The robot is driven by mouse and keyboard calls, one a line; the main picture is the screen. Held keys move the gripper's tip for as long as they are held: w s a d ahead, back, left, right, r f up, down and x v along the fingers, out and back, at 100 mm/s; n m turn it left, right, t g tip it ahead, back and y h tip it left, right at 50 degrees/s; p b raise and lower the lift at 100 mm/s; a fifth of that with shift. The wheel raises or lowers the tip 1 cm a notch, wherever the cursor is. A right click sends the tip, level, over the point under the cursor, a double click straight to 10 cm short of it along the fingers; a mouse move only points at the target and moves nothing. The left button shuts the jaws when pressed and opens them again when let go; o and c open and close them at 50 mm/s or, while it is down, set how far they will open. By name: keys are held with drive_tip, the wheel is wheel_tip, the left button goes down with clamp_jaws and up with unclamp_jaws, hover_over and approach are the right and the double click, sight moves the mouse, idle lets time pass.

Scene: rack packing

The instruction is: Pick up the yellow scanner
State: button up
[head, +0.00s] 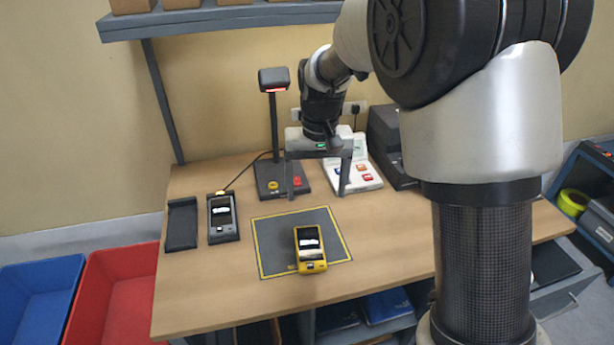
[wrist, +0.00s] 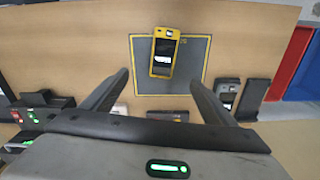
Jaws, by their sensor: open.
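The yellow scanner (head: 310,249) lies flat, screen up, on a grey mat (head: 271,237) with a yellow border on the wooden table. It also shows in the wrist view (wrist: 166,52), beyond my fingertips and roughly midway between them. My gripper (head: 317,194) is open and empty. It hangs above the back part of the table, behind the mat, with its fingers apart and pointing down. In the wrist view my gripper (wrist: 158,80) shows both fingers spread, and nothing is between them. The scanner is clear of the fingers.
A dark scanner (head: 221,213) sits in a cradle left of the mat, beside an empty black tray (head: 182,224). A lamp-like stand (head: 274,130) and a white device (head: 366,180) stand behind. A shelf (head: 220,18) hangs above. Red (head: 117,290) and blue (head: 38,290) bins stand left.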

wheel_tip(320, 180, down, 3)
drive_tip(key=a, duration=0.2)
hover_over(309, 246)
wheel_tip(309, 246, down, 11)
drive_tip(key=shift+w+d+r, duration=0.1)
drive_tip(key=shift+w+r, duration=0.05)
drive_tip(key=shift+r, duration=0.05)
drive_tip(key=shift+s+f+p, duration=0.2)
drive_tip(key=shift+f+p, duration=0.45)
drive_tip(key=shift+f, duration=2.5)
drive_tip(key=c, duration=1.3)
